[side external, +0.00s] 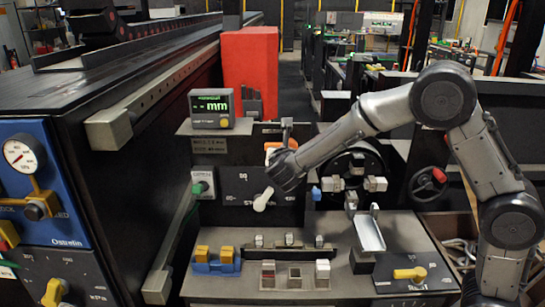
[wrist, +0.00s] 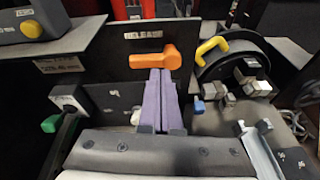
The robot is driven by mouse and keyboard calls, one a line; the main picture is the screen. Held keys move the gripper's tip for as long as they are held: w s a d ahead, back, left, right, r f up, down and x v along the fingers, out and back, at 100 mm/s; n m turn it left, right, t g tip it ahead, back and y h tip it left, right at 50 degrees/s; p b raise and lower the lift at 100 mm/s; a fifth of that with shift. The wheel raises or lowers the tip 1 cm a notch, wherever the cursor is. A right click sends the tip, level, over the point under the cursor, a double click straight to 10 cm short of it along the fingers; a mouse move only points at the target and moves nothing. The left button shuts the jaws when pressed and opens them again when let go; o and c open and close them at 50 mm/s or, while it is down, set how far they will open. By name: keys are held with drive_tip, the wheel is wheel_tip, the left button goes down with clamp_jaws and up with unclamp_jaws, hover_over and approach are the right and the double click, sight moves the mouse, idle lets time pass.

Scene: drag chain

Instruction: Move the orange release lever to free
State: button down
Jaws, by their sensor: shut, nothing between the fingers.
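The orange release lever (wrist: 150,60) is on a dark panel under a label reading RELEASE in the wrist view. Its arm lies roughly level, pointing left from a rounded hub at its right end. In the side view the lever (side external: 271,150) is partly hidden behind my arm's end. My gripper (wrist: 160,72) shows two purple fingers pressed together, with nothing between them. Their tips appear just below the lever near its hub; I cannot tell whether they touch it. In the side view my gripper (side external: 283,168) is in front of the panel and its fingertips are not clear.
A chuck with a yellow handle (wrist: 212,45) is right of the lever. A green-tipped handle (wrist: 50,123) is at lower left. A digital readout (side external: 222,109) stands above the panel. A pale knob (side external: 263,199) is below my gripper. A metal chute (side external: 369,234) is at right.

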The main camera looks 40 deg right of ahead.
wheel_tip(320, 180, down, 7)
drive_tip(key=w+a+n, duration=0.2)
drive_tip(key=a, duration=0.1)
drive_tip(key=w+d, duration=0.6)
drive_tip(key=shift+d+r+y, duration=0.2)
drive_tip(key=shift+r+y, duration=0.2)
drive_tip(key=shift+r, duration=0.05)
drive_tip(key=shift+r+m, duration=0.35)
drive_tip(key=shift+m, duration=0.25)
wheel_tip(320, 180, up, 7)
drive_tip(key=s+d+m+t+y, duration=0.1)
drive_tip(key=s+d+m+t, duration=0.1)
drive_tip(key=m, duration=0.2)
drive_tip(key=shift+s+d+m+t+y, duration=0.3)
drive_tip(key=shift+d+y, duration=0.05)
drive_tip(key=shift+y, duration=0.05)
idle(0.8)
